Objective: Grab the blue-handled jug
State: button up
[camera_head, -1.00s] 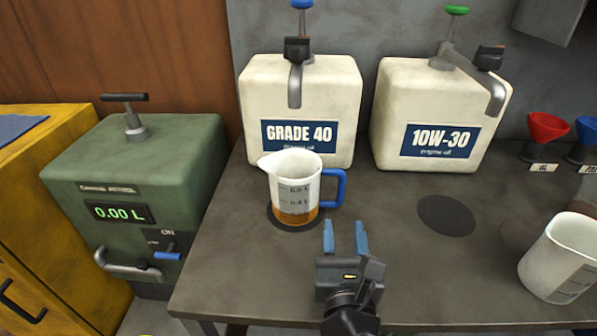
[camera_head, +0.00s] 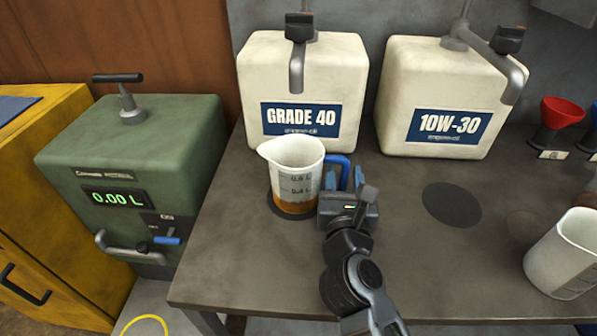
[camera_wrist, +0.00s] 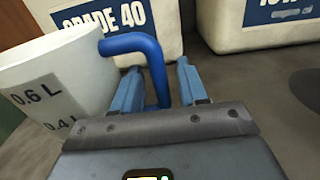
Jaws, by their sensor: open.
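The blue-handled jug (camera_head: 295,178) is a white measuring jug with amber liquid in its bottom. It stands upright on a dark round spot in front of the GRADE 40 container. Its blue handle (camera_head: 339,170) points right. In the wrist view the jug (camera_wrist: 50,80) is at the left and its handle (camera_wrist: 143,48) reaches across the middle. My gripper (camera_head: 348,184) is at the handle, partly hiding its lower part. In the wrist view the blue fingers of my gripper (camera_wrist: 158,88) are open, with the handle's upright part between them.
The GRADE 40 container (camera_head: 304,85) and the 10W-30 container (camera_head: 440,100) stand behind, with metal spouts overhead. A second white jug (camera_head: 562,255) is at the right. A green dispenser (camera_head: 135,165) reading 0.00 L is left of the bench (camera_head: 440,270). The front middle is bare.

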jog(key=shift+w, duration=0.2)
grip_shut()
dwell(0.3)
jog(key=shift+r, duration=0.1)
